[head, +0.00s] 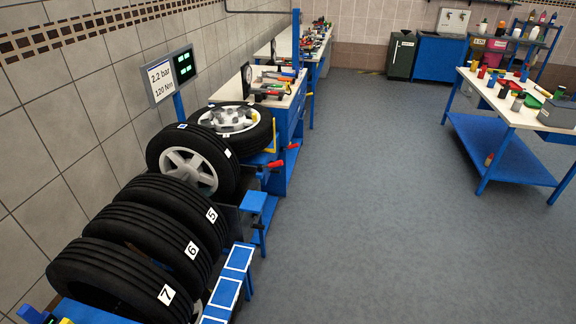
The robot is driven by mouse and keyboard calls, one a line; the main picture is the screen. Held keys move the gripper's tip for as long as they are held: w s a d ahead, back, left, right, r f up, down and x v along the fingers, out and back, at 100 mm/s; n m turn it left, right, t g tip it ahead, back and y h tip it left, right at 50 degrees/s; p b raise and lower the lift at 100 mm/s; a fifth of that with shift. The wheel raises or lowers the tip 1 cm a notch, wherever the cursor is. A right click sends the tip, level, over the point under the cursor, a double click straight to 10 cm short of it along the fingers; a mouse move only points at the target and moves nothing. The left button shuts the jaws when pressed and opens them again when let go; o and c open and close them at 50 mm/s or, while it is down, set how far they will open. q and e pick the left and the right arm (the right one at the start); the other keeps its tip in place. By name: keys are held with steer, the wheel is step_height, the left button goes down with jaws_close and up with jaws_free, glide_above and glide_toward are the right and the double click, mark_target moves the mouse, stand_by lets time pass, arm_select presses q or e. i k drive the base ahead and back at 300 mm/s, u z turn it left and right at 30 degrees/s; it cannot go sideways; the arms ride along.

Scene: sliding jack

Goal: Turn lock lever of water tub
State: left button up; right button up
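I cannot clearly pick out a water tub in the head view. Two red-handled levers, a nearer one (275,164) and a farther one (293,146), stick out on the aisle side of the blue equipment beside the wheels. I cannot tell whether either is the tub's lock lever. One wheel with a silver rim (187,172) stands upright near them, and another wheel (231,119) lies tilted or flat just behind it. Neither of my grippers is in view.
Tyres marked 5 (165,203), 6 (145,233) and 7 (115,275) stand along the left wall. A blue step-like stand (254,201) juts toward the aisle. A workbench (525,115) stands at right. The grey floor (375,210) between is clear.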

mark_target(272, 165)
steer(key=z, duration=0.6)
steer(key=i, duration=1.85)
steer(key=u, duration=1.1)
steer(key=i, duration=0.6)
steer(key=u, duration=0.45)
